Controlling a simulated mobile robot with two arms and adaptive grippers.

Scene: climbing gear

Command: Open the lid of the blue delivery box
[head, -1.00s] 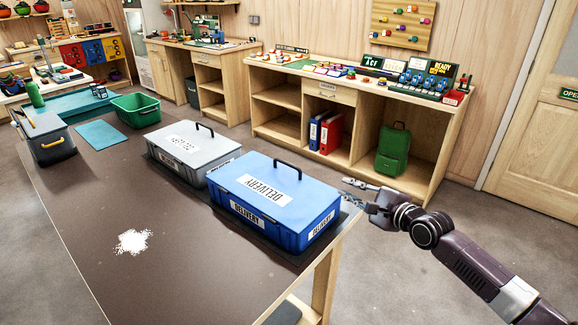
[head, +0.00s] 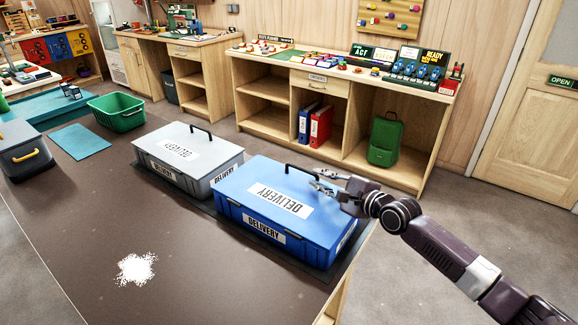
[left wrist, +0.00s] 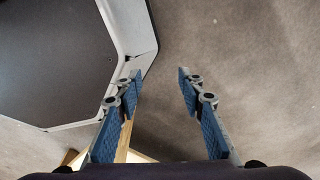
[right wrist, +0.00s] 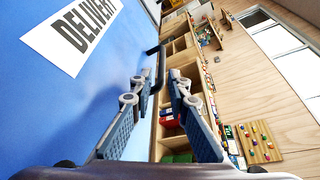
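The blue delivery box (head: 283,245) sits at the near right end of the dark table. Its blue lid (head: 262,179) is shut and carries a white DELIVERY label and a black handle (head: 302,170). My right gripper (head: 318,181) is above the lid's right side, beside the handle. In the right wrist view the right gripper (right wrist: 160,80) is open, with the handle (right wrist: 155,50) ahead around its fingertips; whether they touch is unclear. My left gripper (left wrist: 157,77) is open and empty above the floor; it is outside the head view.
A grey delivery box (head: 185,165) with its own handle stands just left of the blue one. A green basket (head: 117,110), a teal mat (head: 80,141) and a dark grey box (head: 22,150) lie farther left. The table front (head: 200,250) is mostly bare apart from white powder (head: 137,268).

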